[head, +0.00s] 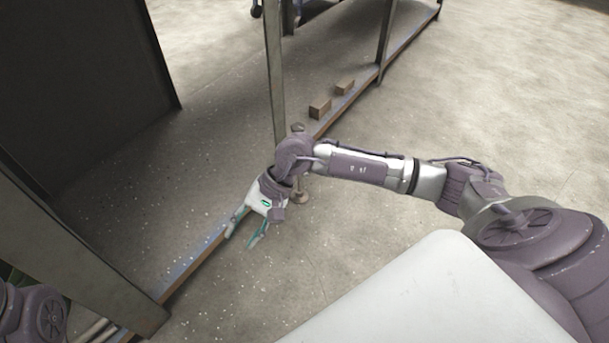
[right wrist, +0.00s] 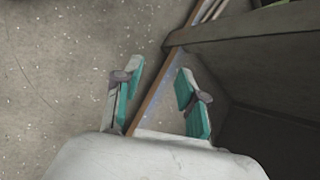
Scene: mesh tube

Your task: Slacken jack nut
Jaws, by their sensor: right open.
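My right gripper (head: 242,237) is open and empty in the head view, low over the edge of the long frame's bottom shelf. In the right wrist view its two teal-padded fingers (right wrist: 159,76) stand apart, with only the shelf edge and floor between them. A jack-like part with a round foot (head: 300,197) shows just behind my right wrist, by a metal post. My wrist hides most of it, and I cannot make out its nut. A knob-like top (head: 298,128) shows above the wrist. My left gripper is out of view; only a piece of my left arm shows at lower left.
Two small brown blocks (head: 320,108) (head: 345,87) lie on the shelf near its edge. Metal posts (head: 274,70) rise from the shelf edge (head: 205,255). A dark panel (head: 85,80) stands at left. The concrete floor (head: 500,100) on the right is clear.

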